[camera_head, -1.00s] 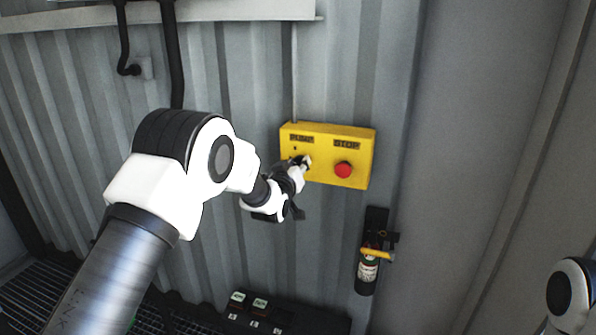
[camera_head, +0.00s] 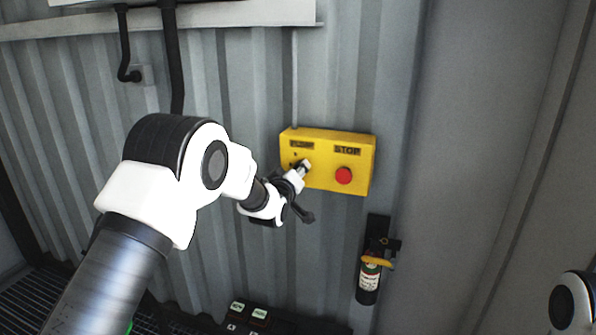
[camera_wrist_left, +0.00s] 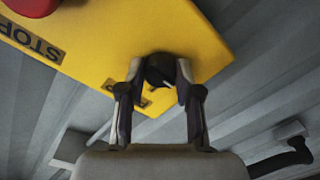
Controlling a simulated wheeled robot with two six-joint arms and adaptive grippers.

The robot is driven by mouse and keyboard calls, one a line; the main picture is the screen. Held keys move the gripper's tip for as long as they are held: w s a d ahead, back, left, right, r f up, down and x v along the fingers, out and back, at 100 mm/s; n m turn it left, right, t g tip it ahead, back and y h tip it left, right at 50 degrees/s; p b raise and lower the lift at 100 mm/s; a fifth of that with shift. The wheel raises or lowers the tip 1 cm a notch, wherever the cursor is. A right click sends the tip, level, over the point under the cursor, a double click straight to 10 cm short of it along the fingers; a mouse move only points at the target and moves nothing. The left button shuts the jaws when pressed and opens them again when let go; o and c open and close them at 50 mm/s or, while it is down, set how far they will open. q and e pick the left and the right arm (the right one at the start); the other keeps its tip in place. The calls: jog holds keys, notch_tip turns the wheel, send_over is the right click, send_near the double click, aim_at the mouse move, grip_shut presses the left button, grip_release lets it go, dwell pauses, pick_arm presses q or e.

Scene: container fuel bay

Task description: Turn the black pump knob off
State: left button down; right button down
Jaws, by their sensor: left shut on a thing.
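The yellow control box (camera_head: 322,178) is fixed to the corrugated wall, with a PUMP label (camera_head: 301,145) at its left and a STOP label above the red button (camera_head: 344,175). My left gripper (camera_head: 303,165) is at the box's left half, below the PUMP label. In the left wrist view, the black pump knob (camera_wrist_left: 160,70) sits between the two fingers of my left gripper (camera_wrist_left: 158,80), which are shut on it. The knob is hidden by the gripper in the head view. My right gripper is out of view.
A dark unit with labelled switches (camera_head: 248,312) stands low down. Black pipes (camera_head: 172,60) run down the wall at upper left. The wall right of the box is clear.

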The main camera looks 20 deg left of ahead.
pick_arm(q)
jog(key=c, duration=0.8)
grip_release()
jog(key=shift+r, duration=0.15)
jog(key=s, duration=1.2)
jog(key=shift+r, duration=0.25)
